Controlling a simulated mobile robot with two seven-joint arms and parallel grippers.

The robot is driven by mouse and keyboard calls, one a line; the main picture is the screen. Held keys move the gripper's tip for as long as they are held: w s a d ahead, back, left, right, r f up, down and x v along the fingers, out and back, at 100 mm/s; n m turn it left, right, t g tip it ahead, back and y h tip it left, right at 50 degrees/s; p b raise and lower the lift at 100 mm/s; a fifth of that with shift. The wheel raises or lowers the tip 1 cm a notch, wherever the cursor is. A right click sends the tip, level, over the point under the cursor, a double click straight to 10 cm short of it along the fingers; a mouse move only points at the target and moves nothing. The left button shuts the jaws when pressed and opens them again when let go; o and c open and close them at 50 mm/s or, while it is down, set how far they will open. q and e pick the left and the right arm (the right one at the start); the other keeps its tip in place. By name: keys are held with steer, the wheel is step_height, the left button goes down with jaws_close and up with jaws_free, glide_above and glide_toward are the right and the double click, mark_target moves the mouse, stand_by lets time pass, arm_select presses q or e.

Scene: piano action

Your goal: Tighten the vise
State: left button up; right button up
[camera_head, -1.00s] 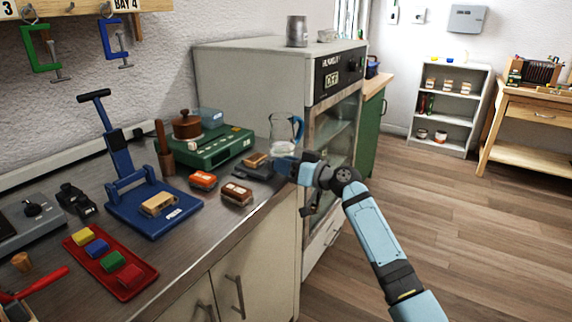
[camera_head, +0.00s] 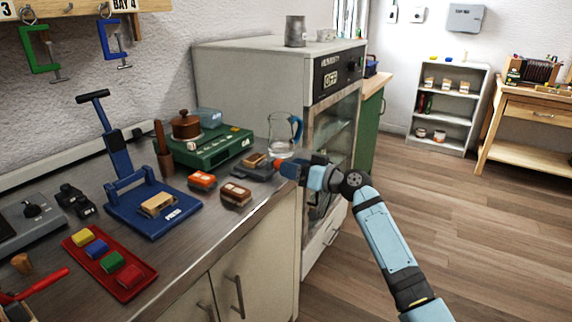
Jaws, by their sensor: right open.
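A small dark vise-like piece (camera_head: 262,174) lies near the front edge of the metal counter, with a brown block (camera_head: 254,160) on or in it; at this size I cannot tell whether its jaws grip the block. My right gripper (camera_head: 281,168) is open at the right end of this piece, in front of the glass beaker. A small red-orange part shows at its tip; I cannot tell whether it belongs to the gripper or the vise. Contact is too small to make out. My left gripper is not in view.
A glass beaker (camera_head: 283,138) with a blue handle stands just behind my right gripper. A blue press (camera_head: 150,205), a red tray (camera_head: 109,262) and a green scale (camera_head: 210,148) fill the counter.

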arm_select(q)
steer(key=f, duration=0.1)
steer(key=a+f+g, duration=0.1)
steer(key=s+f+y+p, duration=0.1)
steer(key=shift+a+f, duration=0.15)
arm_select(e)
steer(key=v, duration=1.1)
